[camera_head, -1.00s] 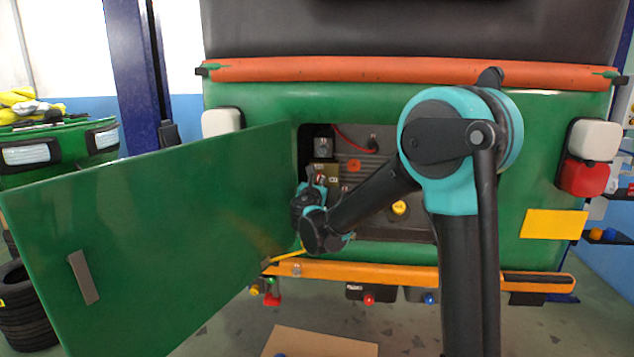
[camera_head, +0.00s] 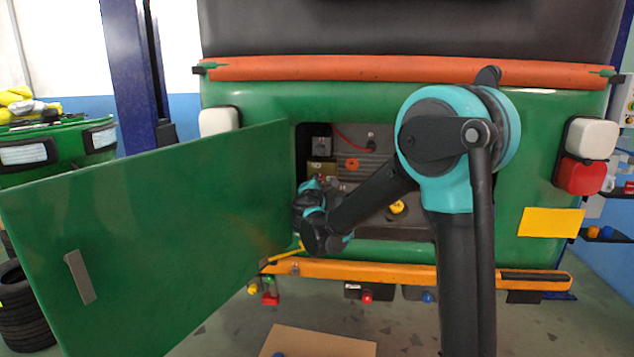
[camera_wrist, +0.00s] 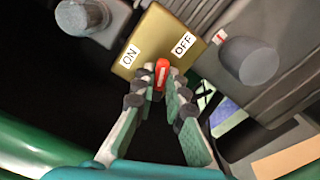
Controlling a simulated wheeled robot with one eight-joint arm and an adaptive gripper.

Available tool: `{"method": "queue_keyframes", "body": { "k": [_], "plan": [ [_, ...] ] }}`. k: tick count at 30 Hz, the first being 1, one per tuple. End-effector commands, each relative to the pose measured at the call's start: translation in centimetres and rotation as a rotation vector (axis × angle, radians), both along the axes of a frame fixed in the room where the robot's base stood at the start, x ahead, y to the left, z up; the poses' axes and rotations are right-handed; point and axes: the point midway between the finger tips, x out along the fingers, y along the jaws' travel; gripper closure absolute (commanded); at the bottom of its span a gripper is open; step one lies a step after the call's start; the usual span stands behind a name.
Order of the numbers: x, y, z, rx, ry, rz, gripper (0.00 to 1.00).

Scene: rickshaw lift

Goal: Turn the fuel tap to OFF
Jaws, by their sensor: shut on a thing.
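The fuel tap is a small red lever (camera_wrist: 162,72) with a pale mark, on a brass plate (camera_wrist: 152,38) labelled ON at left and OFF at right in the wrist view. The lever lies below and between the two labels; its exact setting is hard to tell. My gripper (camera_wrist: 161,84) is shut on the lever, one fingertip on each side. In the head view the plate (camera_head: 321,166) shows inside the open compartment, with my gripper (camera_head: 318,184) just below it. My wrist hides most of the tap there.
The green door (camera_head: 150,220) stands open on the left, close beside my wrist. A grey knob (camera_wrist: 250,62) is right of the plate and another (camera_wrist: 82,16) left of it. A yellow cap (camera_head: 396,207) and red cable (camera_head: 346,136) are inside. An orange bumper (camera_head: 400,272) runs below.

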Motion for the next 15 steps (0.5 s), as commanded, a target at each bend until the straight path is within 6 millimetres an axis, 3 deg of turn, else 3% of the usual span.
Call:
{"method": "queue_keyframes", "body": {
  "k": [15],
  "plan": [
    [0.06,-0.1,-0.35,0.359,-0.012,0.0,1.0]
  ]
}}
